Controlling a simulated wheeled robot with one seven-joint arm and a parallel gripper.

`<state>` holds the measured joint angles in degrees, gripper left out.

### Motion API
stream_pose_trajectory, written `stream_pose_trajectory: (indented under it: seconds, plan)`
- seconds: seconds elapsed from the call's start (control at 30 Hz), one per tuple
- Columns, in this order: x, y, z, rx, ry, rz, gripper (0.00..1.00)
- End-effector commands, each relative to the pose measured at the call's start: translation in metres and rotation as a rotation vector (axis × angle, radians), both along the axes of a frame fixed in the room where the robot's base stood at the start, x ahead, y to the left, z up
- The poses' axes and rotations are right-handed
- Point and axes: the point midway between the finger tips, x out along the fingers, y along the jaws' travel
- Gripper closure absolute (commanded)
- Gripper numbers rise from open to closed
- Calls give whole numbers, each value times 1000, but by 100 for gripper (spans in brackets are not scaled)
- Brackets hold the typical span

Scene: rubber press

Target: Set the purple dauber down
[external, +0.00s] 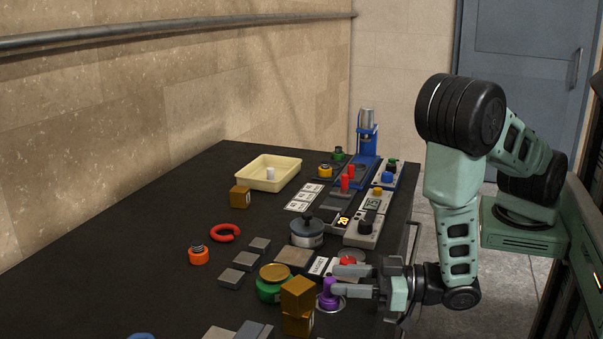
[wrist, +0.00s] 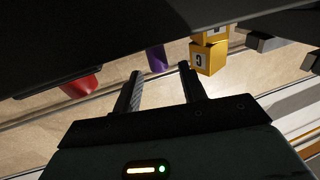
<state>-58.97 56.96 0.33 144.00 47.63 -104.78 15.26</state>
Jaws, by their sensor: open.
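The purple dauber (external: 328,297) stands upright near the front edge of the dark table, on a round grey metal base. In the wrist view the purple dauber (wrist: 157,58) shows as a short purple piece just beyond and between the fingertips. My gripper (external: 342,281) reaches in level from the right, its fingers at the dauber's upper part. In the wrist view my gripper (wrist: 160,72) has its two fingers apart. I cannot tell whether either finger touches the dauber.
Stacked ochre blocks (external: 298,297) stand just left of the dauber; ochre blocks (wrist: 209,56) also show by the right finger. A green pot with a gold lid (external: 272,280) is behind them. A red object (external: 351,257) lies behind my gripper. The table's far left is clear.

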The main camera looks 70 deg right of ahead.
Motion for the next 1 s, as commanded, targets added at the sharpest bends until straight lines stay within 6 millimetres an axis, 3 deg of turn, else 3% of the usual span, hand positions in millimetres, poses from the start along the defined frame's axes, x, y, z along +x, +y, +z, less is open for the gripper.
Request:
stream_pose_trajectory:
  seconds: [0.1,0.5,1.0]
  plan:
    - [-30,-6,-1,-5,4,5,58]
    - [-81,-19,1,-4,2,2,58]
    - [-87,-21,-1,-1,0,0,58]
